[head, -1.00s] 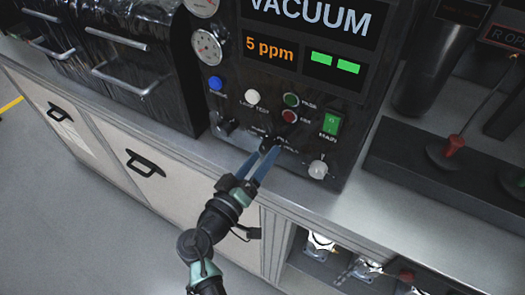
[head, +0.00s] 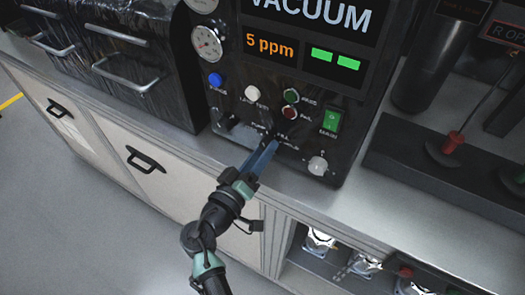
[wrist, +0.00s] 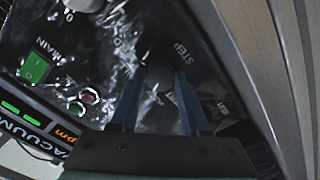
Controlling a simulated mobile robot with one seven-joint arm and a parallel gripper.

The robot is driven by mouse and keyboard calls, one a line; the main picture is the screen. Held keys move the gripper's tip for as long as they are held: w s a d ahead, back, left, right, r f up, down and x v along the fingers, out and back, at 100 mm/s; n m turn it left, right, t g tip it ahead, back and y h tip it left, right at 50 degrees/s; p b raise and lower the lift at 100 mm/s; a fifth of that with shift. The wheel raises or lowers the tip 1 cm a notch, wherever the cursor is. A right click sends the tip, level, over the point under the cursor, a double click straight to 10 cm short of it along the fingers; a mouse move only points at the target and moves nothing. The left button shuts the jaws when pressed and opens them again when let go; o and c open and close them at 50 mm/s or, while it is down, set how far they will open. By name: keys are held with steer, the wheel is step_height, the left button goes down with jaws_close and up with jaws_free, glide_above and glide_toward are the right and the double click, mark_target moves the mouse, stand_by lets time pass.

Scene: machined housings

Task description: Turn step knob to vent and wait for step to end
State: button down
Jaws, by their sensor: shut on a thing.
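The step knob (wrist: 158,76) is a small dark knob low on the black control panel (wrist: 112,55), beside the STEP label in the wrist view. My gripper (wrist: 157,80) has its two blue fingers on either side of the knob, shut on it. In the head view my gripper (head: 272,146) reaches the panel's lower middle, and its fingers hide most of the knob. The small labels around the knob are too blurred to tell which position it points to. The display (head: 270,46) reads VACUUM and 5 ppm, with two green bars lit.
Close to the knob are a white button (head: 252,93), a green button (head: 291,96), a red button (head: 289,113) and the green MAIN switch (head: 331,120). A pale knob (head: 317,166) sits at lower right. The grey counter edge (head: 345,205) runs below the panel.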

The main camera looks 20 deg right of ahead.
steer(key=n, duration=0.4)
steer(key=shift+n+b, duration=0.3)
steer(key=shift+b, duration=0.05)
steer(key=shift+n, duration=2.2)
steer(key=shift+c, duration=2)
jaws_free()
